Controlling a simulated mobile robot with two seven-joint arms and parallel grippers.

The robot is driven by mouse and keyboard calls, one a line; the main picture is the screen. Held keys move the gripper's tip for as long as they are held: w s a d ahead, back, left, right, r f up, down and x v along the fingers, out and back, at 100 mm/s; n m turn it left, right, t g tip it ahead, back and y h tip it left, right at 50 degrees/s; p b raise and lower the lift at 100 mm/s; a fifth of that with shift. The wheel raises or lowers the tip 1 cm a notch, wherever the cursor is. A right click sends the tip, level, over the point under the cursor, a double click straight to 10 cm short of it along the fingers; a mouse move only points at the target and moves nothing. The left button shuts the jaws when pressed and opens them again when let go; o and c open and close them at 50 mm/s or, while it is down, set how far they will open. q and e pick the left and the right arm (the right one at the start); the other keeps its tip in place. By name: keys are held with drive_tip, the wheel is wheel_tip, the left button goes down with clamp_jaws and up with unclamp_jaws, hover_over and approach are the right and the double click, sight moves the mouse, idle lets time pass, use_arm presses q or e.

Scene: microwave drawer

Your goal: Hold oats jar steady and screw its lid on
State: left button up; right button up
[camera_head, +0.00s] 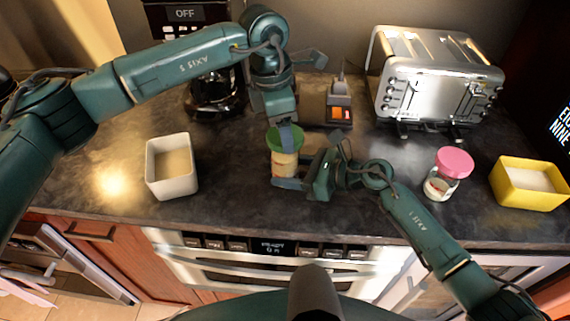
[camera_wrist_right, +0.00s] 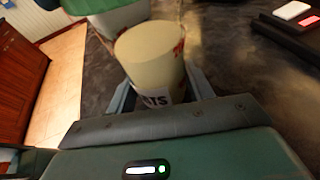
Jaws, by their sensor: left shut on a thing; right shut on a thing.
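The oats jar (camera_head: 285,163) stands upright on the dark counter in the head view. Its green lid (camera_head: 277,139) shows at its top. My left gripper (camera_head: 287,138) comes down from above, shut on the lid. My right gripper (camera_head: 286,182) reaches in from the right, shut on the lower part of the jar. I cannot tell whether lid and jar touch.
A white open box (camera_head: 171,168) stands to the left. A pink-lidded jar (camera_head: 441,187) and a yellow box (camera_head: 513,196) stand to the right. A toaster (camera_head: 436,78) and a small dark device (camera_head: 339,104) are behind. The counter's front edge is close.

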use_arm(q)
drive_tip(key=shift+f, duration=1.1)
idle(3.6)
use_arm(e)
drive_tip(key=shift+o, duration=0.8)
drive_tip(key=c, duration=0.7)
use_arm(q)
drive_tip(key=o, duration=1)
use_arm(e)
drive_tip(key=shift+c, duration=0.4)
